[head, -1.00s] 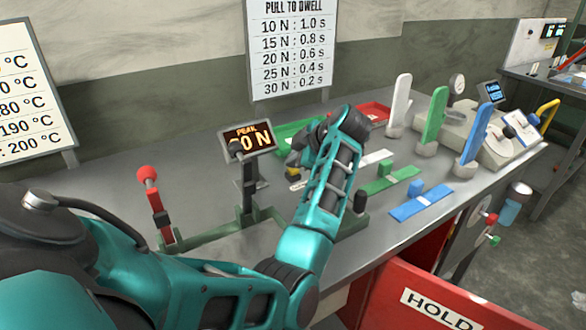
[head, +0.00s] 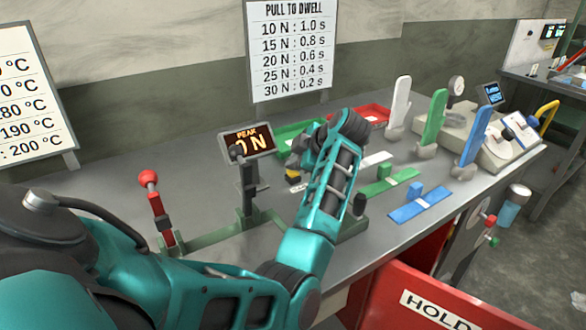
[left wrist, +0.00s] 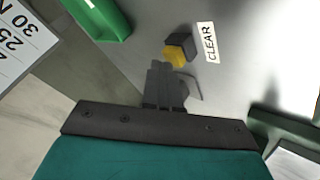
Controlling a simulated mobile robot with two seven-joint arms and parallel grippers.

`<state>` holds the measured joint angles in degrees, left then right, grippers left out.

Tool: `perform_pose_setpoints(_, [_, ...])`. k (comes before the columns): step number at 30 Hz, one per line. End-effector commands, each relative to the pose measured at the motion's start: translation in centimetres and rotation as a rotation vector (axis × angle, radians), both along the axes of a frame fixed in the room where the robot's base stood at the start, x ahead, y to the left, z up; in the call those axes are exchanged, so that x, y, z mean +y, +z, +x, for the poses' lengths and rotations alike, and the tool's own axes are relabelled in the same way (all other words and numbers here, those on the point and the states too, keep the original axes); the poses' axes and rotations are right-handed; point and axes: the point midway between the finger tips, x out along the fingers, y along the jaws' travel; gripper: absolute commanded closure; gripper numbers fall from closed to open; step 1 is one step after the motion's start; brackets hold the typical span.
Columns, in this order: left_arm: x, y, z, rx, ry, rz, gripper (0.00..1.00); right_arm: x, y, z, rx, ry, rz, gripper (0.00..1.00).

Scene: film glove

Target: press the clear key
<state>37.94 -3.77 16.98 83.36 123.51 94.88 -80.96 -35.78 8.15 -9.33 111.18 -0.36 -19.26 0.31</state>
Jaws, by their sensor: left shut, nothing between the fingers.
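The clear key is a small yellow button (left wrist: 175,54) on a dark block, beside a white CLEAR label (left wrist: 209,42) on the grey bench. In the head view the yellow key (head: 293,175) shows just below my left gripper (head: 297,160), with the label (head: 298,187) in front of it. In the left wrist view my left gripper (left wrist: 163,72) is shut and empty, its tips very close to the key's near side. Whether they touch it I cannot tell. The PEAK display (head: 246,141) stands to the left, its digits partly covered. My right gripper is not in view.
A green tray (left wrist: 99,18) and a red tray (head: 372,114) lie behind the key. A red-knobbed lever (head: 149,178) stands at left. White, green and blue upright forms (head: 434,118) stand at right, with coloured slides before them. A red HOLD bin (head: 445,300) is below the bench edge.

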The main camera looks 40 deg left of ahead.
Motion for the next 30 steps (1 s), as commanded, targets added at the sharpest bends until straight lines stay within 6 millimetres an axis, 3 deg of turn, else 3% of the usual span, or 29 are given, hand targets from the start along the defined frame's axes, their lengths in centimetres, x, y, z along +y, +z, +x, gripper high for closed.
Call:
perform_pose_setpoints(6, [0.0,1.3,0.0,0.001,0.000,-0.001,1.00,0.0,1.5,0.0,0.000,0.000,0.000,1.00])
perform_pose_setpoints(19, [0.0,1.5,0.0,-0.001,-0.001,0.001,1.00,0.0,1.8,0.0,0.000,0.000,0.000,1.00])
perform_pose_setpoints(28, [0.0,4.4,0.0,-0.001,-0.001,0.001,1.00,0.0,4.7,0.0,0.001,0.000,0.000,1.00])
perform_pose_setpoints(30, [0.0,4.6,0.1,-0.004,0.000,0.001,1.00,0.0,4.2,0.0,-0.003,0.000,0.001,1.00])
